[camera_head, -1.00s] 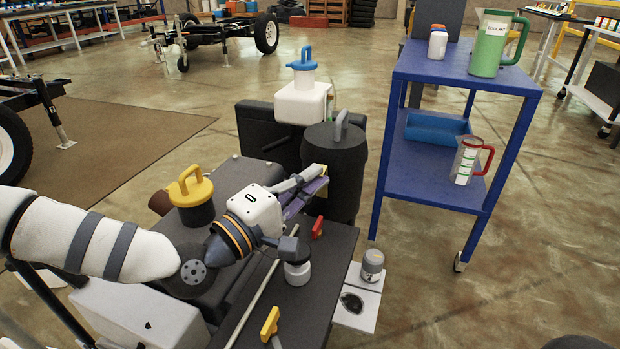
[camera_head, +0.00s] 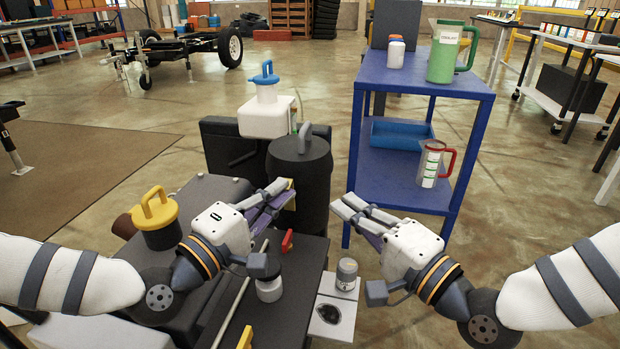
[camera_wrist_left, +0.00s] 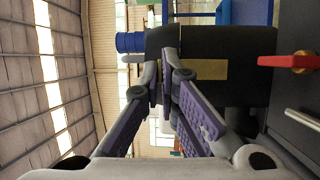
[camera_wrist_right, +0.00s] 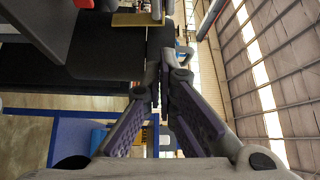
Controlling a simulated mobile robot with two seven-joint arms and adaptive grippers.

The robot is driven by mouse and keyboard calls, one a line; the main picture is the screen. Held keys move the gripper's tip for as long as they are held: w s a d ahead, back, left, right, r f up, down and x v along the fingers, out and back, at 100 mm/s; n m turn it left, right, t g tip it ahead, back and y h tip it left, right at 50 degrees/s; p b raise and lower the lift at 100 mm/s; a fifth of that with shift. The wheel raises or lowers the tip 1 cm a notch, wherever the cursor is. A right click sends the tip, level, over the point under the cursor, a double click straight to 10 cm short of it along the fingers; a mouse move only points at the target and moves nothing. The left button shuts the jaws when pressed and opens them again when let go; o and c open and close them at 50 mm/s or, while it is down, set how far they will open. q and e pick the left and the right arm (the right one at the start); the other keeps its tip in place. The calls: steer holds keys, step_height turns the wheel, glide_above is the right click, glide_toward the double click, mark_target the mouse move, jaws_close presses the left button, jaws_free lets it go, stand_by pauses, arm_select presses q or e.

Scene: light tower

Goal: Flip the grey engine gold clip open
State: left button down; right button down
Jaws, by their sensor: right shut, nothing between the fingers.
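A dark grey engine cylinder (camera_head: 301,200) with a grey top handle stands behind the engine block (camera_head: 215,195). A gold patch, likely the clip, shows at its left side beside my left fingertips; it is a flat gold plate (camera_wrist_left: 205,69) in the left wrist view. Whether it is open or closed is unclear. My left gripper (camera_head: 285,187) points at the cylinder, its fingertips close together near the gold; contact cannot be told. My right gripper (camera_head: 342,205) is shut and empty, right of the cylinder. A gold piece (camera_wrist_right: 137,19) also shows in the right wrist view.
A red lever (camera_head: 287,241) and a yellow-handled cap (camera_head: 157,215) sit on the block. A white bottle with a blue cap (camera_head: 265,110) stands behind. A blue cart (camera_head: 424,80) with jugs stands right. A grey can (camera_head: 346,274) stands on a white plate.

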arm_select(q)
steer(key=shift+d, duration=0.1)
arm_select(e)
steer(key=x, duration=1)
steer(key=shift+r, duration=0.1)
steer(key=shift+s, duration=0.1)
